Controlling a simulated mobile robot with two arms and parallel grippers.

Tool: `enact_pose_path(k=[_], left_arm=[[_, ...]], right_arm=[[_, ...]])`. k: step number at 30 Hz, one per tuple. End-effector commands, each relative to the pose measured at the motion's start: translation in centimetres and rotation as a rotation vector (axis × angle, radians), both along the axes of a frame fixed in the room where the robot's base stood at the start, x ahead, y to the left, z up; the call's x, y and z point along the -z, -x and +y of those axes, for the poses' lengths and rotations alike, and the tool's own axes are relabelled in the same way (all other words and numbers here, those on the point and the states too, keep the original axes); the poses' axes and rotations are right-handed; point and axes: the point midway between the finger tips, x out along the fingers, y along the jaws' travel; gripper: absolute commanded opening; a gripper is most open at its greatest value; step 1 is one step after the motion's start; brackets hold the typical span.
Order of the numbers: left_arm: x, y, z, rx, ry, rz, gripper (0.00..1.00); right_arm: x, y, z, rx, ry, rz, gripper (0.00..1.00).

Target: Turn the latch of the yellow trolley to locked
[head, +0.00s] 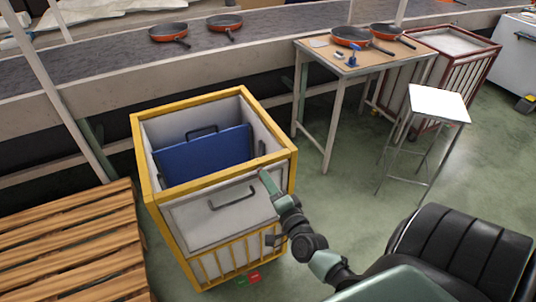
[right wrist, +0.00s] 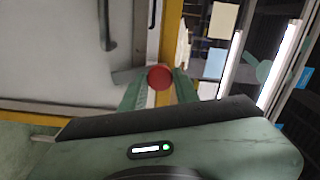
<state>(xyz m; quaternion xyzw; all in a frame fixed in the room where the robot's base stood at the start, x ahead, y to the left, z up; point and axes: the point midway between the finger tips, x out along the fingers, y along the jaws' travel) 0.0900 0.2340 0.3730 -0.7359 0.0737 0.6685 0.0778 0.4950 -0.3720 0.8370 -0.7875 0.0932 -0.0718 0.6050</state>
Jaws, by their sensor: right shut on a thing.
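The yellow trolley (head: 215,178) stands left of centre in the head view, with pale grey panels and an open top. My right gripper (head: 264,174) is at the upper right of its front panel, near the yellow corner post. In the right wrist view, a round red knob (right wrist: 160,77) sits between the two green fingertips, and my right gripper is shut on it. A grey bar (right wrist: 127,76) shows just left of the knob, apparently part of the latch. In the head view the latch is hidden by the gripper or too small to make out. My left gripper is out of view.
A blue panel with a handle (head: 205,155) stands inside the trolley. A wooden pallet (head: 70,240) lies to the left. A table with pans (head: 350,62) and a white stool (head: 438,103) stand to the right. A conveyor (head: 100,68) runs behind. Green floor is open between trolley and stool.

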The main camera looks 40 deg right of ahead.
Motion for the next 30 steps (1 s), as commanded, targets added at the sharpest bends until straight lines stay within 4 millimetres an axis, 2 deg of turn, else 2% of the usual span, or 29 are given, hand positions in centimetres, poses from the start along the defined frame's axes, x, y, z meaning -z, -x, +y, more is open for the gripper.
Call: enact_pose_path(k=[12,30], left_arm=[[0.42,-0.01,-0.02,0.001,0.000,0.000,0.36],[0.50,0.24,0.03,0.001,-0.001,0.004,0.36]], right_arm=[[0.16,0.06,0.02,0.000,-0.224,-0.051,0.00],[0.14,0.05,0.04,0.000,-0.272,-0.062,0.00]])
